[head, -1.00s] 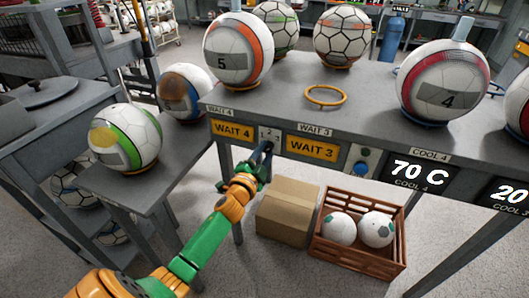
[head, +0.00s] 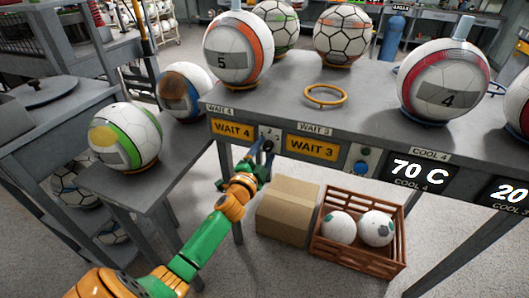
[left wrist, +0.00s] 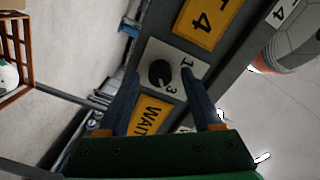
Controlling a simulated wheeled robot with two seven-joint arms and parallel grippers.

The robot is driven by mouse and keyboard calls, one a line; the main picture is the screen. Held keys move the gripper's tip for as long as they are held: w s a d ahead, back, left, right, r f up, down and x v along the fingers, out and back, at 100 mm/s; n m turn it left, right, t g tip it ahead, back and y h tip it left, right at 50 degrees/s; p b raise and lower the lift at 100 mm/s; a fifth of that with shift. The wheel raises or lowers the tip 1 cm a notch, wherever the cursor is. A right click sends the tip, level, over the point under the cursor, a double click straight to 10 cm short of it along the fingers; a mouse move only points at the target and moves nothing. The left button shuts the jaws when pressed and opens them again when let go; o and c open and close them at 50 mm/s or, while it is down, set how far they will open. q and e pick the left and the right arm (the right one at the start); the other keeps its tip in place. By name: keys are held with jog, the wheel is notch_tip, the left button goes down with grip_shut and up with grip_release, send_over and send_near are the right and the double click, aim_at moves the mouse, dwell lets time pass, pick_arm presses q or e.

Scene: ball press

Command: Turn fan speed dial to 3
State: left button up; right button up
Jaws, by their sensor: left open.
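The fan speed dial is a dark knob (left wrist: 160,73) on a small white plate (left wrist: 178,62) on the table's front edge. The plate also shows in the head view (head: 268,133), between two yellow wait signs. In the left wrist view, a 1 and a 3 are readable beside the knob. The knob's lower end appears to lie toward the 3, but its pointer is hard to make out. My left gripper (left wrist: 162,82) is open, its blue-grey fingertips on either side of the knob in the picture; contact cannot be told. It also shows in the head view (head: 261,151).
Yellow signs WAIT 4 (head: 232,130) and WAIT 3 (head: 312,147) flank the plate. A blue button (head: 361,167) sits farther right. A cardboard box (head: 288,209) and a brown crate (head: 358,247) with balls stand on the floor below. Several balls rest on the tables.

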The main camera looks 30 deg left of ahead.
pick_arm(q)
jog(key=shift+s, duration=0.1)
jog(key=v, duration=0.7)
jog(key=shift+p, duration=0.3)
jog(key=s+d+f+n+g+h+p, duration=0.1)
jog(key=s+d+f+n+g+p, duration=0.25)
jog(key=f, duration=0.65)
jog(key=s+d+f+g+h+p, duration=0.15)
jog(key=s+f+g, duration=0.35)
jog(key=f, duration=0.5)
jog(key=s+d+f+n+g+p, duration=0.1)
jog(key=s+f, duration=0.3)
jog(key=s, duration=0.5)
jog(key=s+d+f+n+g+h+p, duration=0.1)
jog(key=s+d+f+g+p, duration=0.1)
jog(key=s, duration=0.8)
jog(key=s+d+f+n+g+p, duration=0.1)
jog(key=s+d+f+g, duration=0.3)
jog(key=s, duration=0.5)
notch_tip(320, 180, down, 2)
jog(key=shift+s+f+g, duration=0.1)
jog(key=shift+s+g, duration=0.25)
jog(key=shift+g, duration=0.1)
